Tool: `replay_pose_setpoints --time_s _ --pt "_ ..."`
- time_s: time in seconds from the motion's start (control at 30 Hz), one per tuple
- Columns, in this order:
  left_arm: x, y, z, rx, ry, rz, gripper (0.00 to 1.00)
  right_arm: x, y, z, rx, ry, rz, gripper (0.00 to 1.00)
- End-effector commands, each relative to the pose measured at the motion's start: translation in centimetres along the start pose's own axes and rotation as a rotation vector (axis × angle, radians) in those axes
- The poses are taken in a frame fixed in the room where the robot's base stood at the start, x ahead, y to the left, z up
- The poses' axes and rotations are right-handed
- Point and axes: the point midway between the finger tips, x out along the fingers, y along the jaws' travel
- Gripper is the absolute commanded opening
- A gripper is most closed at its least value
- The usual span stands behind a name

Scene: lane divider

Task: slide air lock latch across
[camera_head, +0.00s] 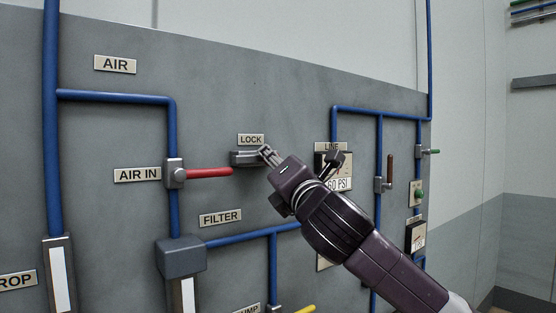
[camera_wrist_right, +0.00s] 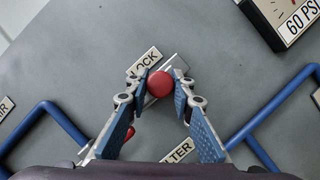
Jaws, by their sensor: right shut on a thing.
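The air lock latch (camera_head: 243,158) is a small grey metal piece on the panel just below the LOCK label (camera_head: 250,139). In the right wrist view its round red knob (camera_wrist_right: 160,83) sits between the fingertips of my right gripper (camera_wrist_right: 159,88). My right gripper also shows in the head view (camera_head: 268,154), at the right end of the latch. Its fingers are shut on the red knob and hide it in the head view. Part of the grey latch plate shows beside the knob in the wrist view. My left gripper is in neither view.
A red AIR IN valve handle (camera_head: 208,173) points right, below and left of the latch. Blue pipes (camera_head: 118,97) run across the grey panel. A 60 PSI gauge box (camera_head: 346,163) is behind my right wrist. The panel above the LOCK label is clear.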

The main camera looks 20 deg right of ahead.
Motion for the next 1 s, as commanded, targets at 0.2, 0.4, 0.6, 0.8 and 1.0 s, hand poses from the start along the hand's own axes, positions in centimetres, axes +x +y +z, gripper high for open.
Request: replay_pose_setpoints --time_s 0.2,0.4,0.6,0.8,1.0 --pt "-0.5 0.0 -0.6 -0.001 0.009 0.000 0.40 -0.9 2.7 -2.4 0.001 0.004 0.005 0.00" --pt "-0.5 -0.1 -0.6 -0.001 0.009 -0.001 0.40 -1.1 3.0 -2.7 0.001 0.004 0.005 0.00" --pt "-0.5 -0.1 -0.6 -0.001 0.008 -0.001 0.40 -1.1 3.0 -2.7 0.002 0.005 0.005 0.29" --pt "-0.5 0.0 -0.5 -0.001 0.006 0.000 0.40 -1.1 2.9 -2.7 0.001 0.004 0.003 0.40" --pt "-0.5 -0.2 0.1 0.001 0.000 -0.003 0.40 -1.2 2.8 -2.6 0.001 0.003 0.002 0.40"
